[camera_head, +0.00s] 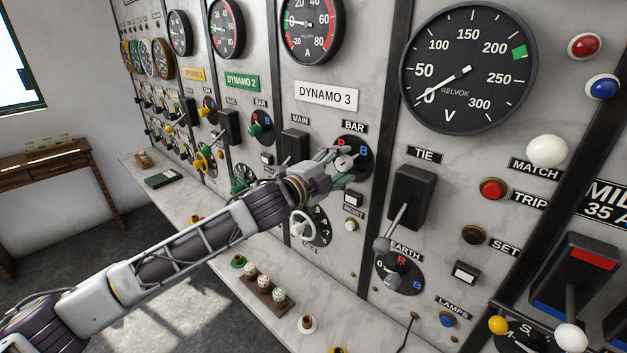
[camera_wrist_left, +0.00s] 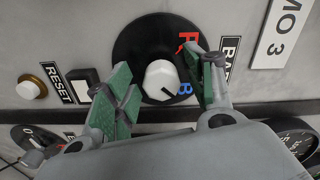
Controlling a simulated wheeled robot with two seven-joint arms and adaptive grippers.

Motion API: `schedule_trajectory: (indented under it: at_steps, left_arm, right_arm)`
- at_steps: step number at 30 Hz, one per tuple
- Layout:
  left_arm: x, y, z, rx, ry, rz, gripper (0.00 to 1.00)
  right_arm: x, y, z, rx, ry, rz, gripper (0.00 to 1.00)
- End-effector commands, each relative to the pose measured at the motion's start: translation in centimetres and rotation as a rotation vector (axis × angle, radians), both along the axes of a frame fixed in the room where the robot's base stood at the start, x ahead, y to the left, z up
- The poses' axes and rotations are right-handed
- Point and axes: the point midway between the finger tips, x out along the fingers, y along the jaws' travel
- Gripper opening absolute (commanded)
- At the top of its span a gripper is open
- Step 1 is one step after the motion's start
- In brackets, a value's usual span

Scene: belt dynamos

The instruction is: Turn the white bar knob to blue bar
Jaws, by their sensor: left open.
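The white bar knob (camera_wrist_left: 161,79) sits on a black round plate under the BAR label of DYNAMO 3, with a red R and a blue B (camera_wrist_left: 185,88) on the plate. Its dark pointer line slants to the lower right in the wrist view, on the side of the B. In the head view the white knob (camera_head: 344,163) is partly covered by my gripper. My left gripper (camera_head: 340,168) is open, its green-padded fingers on either side of the knob; in the wrist view gaps show between the fingers (camera_wrist_left: 165,86) and the knob. My right gripper is out of view.
A RESET button (camera_head: 353,198) and a white-handled rotary switch (camera_head: 302,226) lie below the bar plate. The black TIE lever (camera_head: 409,196) stands to the right. A shelf (camera_head: 200,222) with small parts runs below the panel.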

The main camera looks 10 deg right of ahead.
Motion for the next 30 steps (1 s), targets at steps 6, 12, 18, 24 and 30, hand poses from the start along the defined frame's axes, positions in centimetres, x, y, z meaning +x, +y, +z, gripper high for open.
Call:
schedule_trajectory:
  at_steps: [6,12,18,24,30]
  left_arm:
    - [-1.3,1.7,-0.1,0.001,0.001,0.001,0.54]
    - [-2.5,3.3,0.0,0.0,0.0,0.0,0.54]
    - [-3.7,4.8,-0.1,0.001,-0.001,0.001,0.54]
    - [-4.9,6.4,-0.1,0.002,0.0,0.001,0.54]
    - [-5.9,7.7,-0.1,0.0,0.0,0.001,0.54]
  right_arm:
    - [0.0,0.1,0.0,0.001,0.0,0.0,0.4]
    - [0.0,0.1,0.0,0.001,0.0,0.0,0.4]
    - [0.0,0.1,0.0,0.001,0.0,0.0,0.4]
    - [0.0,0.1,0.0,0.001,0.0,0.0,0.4]
    - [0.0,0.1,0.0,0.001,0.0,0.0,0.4]
